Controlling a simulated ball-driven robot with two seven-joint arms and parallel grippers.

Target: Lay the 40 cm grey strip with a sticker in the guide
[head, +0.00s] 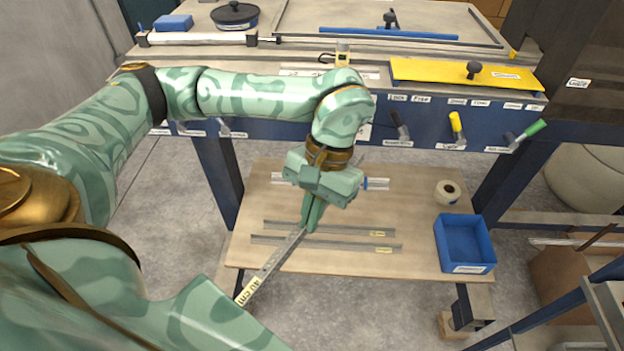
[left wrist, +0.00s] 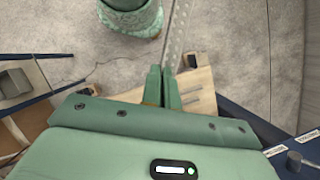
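The grey strip (head: 272,266) with a yellow "40 cm" sticker (head: 248,291) slants toward the lower left, over the near edge of the low wooden shelf. My left gripper (head: 312,222) is shut on its far end. In the left wrist view, the perforated strip (left wrist: 178,32) runs away from between my left fingers (left wrist: 166,72). Two other grey strips, a farther one (head: 335,228) and a nearer one (head: 320,243), lie on the shelf, each with a small yellow sticker. I cannot tell for sure which part is the guide. My right gripper is not in view.
A blue bin (head: 465,243) and a tape roll (head: 448,192) are on the shelf's right side. Above is the blue-fronted bench with levers (head: 457,127) and a yellow plate (head: 465,73). A blue block (head: 173,23) and a round black-lidded pot (head: 235,16) stand on top.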

